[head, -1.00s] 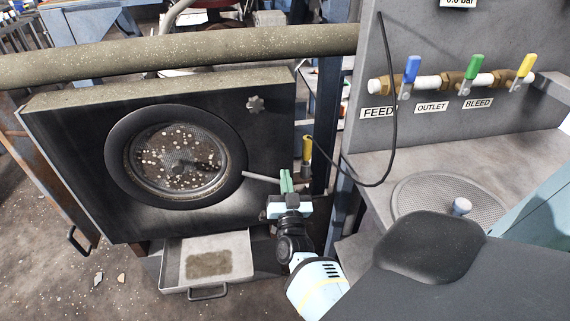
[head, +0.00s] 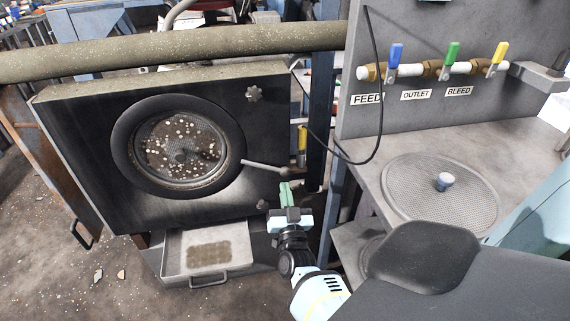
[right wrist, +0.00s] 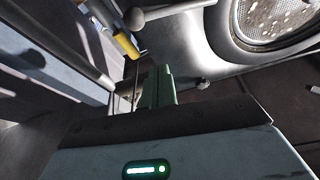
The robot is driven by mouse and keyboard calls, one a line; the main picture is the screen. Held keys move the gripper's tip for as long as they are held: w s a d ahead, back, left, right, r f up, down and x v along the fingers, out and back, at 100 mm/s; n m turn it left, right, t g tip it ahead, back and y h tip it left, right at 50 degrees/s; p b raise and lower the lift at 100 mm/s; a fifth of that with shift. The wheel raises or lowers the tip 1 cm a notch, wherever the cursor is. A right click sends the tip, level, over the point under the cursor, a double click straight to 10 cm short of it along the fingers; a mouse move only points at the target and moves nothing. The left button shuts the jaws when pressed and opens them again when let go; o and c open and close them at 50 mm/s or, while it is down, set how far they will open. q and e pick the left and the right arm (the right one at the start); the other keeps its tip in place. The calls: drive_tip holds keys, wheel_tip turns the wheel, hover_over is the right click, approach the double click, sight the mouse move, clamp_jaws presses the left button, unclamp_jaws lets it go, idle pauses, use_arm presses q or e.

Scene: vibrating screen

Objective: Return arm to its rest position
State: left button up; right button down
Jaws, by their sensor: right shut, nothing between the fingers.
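My right gripper (head: 285,192) has green fingers, which are shut and empty. In the head view it is in front of the lower right corner of the dark screen housing (head: 80,170), just below a grey lever (head: 264,166). In the right wrist view the closed fingers (right wrist: 158,88) point toward the housing, with a knobbed lever (right wrist: 170,12) beyond them. They appear apart from the lever. The housing has a round mesh window (head: 180,150) with pale bits behind it. My left gripper is not in view.
An open drawer (head: 226,277) stands below the housing. On the right are a bench with a round mesh disc (head: 412,203) and a panel with blue (head: 396,55), green (head: 452,54) and yellow (head: 498,52) valve handles. A thick pipe (head: 170,54) crosses above. A yellow handle (head: 302,140) is behind the gripper.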

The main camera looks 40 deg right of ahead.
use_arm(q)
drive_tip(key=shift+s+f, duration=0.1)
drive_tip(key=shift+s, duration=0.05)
use_arm(e)
drive_tip(key=shift+f, duration=0.1)
idle(0.3)
